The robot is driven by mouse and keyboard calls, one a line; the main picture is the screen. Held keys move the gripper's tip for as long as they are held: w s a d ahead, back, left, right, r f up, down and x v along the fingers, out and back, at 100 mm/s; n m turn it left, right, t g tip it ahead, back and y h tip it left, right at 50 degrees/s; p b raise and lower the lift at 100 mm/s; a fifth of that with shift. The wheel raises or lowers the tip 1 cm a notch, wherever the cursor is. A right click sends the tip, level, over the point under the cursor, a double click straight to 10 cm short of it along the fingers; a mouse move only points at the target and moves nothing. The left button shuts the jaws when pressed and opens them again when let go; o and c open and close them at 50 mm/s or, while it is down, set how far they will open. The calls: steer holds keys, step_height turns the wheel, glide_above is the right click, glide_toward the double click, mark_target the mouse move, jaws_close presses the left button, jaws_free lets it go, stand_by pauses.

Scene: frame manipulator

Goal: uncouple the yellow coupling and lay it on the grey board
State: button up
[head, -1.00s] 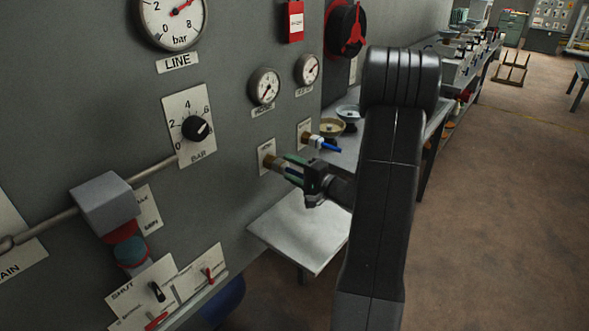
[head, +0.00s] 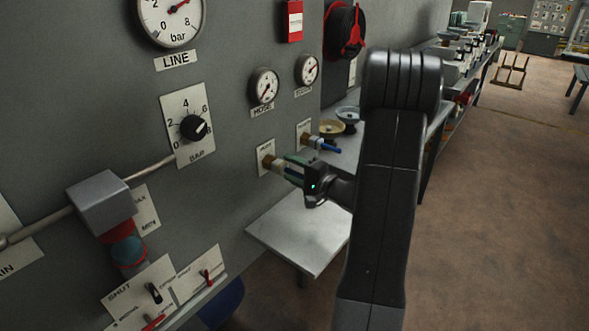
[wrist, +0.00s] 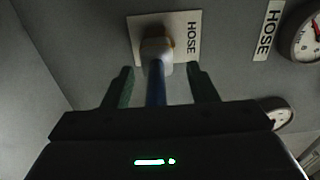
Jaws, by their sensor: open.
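In the wrist view the coupling (wrist: 157,48) is straight ahead, with a blue stem pointing toward me. My gripper (wrist: 160,72) is open, its green fingers on either side of the blue stem and apart from it. In the head view my gripper (head: 294,166) partly hides the coupling. A light grey board (head: 298,236) lies flat below, against the wall, and its top is bare.
A second fitting with a blue tail (head: 322,143) sticks out just right of the coupling. A pressure knob (head: 194,128), gauges (head: 264,86) and levers (head: 155,292) are on the panel to the left and above.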

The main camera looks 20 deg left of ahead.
steer(key=shift+w+a+b, duration=0.15)
steer(key=shift+a+b, duration=0.2)
steer(key=shift+b, duration=0.25)
jaws_close()
steer(key=shift+d+f, duration=0.1)
